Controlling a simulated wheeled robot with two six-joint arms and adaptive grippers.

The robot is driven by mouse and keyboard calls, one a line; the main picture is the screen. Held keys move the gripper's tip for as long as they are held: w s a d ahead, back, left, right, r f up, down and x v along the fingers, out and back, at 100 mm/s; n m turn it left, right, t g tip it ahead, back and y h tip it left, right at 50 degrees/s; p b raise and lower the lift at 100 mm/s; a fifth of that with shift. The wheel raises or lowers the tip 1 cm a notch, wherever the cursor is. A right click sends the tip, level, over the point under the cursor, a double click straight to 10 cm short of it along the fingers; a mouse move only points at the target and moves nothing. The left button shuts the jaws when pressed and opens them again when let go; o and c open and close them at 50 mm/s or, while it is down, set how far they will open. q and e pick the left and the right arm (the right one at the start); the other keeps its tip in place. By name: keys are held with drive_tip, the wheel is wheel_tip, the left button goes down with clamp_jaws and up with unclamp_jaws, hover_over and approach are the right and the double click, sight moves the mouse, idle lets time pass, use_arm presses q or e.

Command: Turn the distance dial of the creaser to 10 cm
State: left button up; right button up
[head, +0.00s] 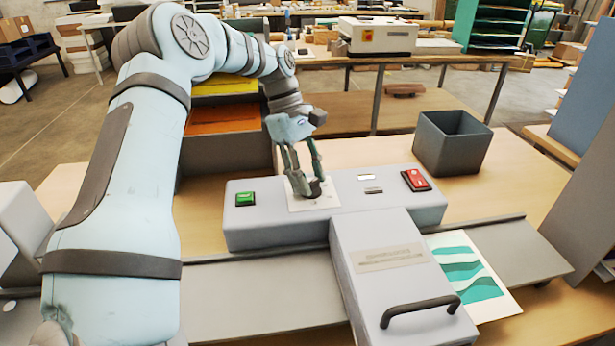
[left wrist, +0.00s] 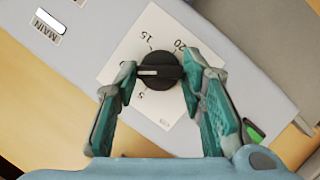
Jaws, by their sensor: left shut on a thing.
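The creaser (head: 250,225) is a long grey box on the table. Its black distance dial (head: 312,189) sits on a white scale plate (head: 295,203). In the left wrist view the dial (left wrist: 160,83) has a white pointer mark directed left, between the 15 and the 5 on the scale plate (left wrist: 150,22). The number at that spot is hidden behind a finger. A 20 shows at the upper right. My left gripper (head: 304,184) reaches down from above and is shut on the dial, one finger on each side. My right gripper is not in view.
A green button (head: 245,199) is left of the dial and a red switch (head: 416,180) is at the right end. A grey bin (head: 453,141) stands behind the right end. A handled cover (head: 395,270) and a teal-printed sheet (head: 472,278) are in front.

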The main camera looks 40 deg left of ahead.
use_arm(q)
drive_tip(key=shift+m+g, duration=0.3)
drive_tip(key=shift+m, duration=0.3)
drive_tip(key=o, duration=1.1)
drive_tip(key=shift+w, duration=0.1)
drive_tip(key=shift+o, duration=0.2)
drive_tip(key=v, duration=0.7)
drive_tip(key=shift+r, duration=0.25)
drive_tip(key=shift+a, duration=0.1)
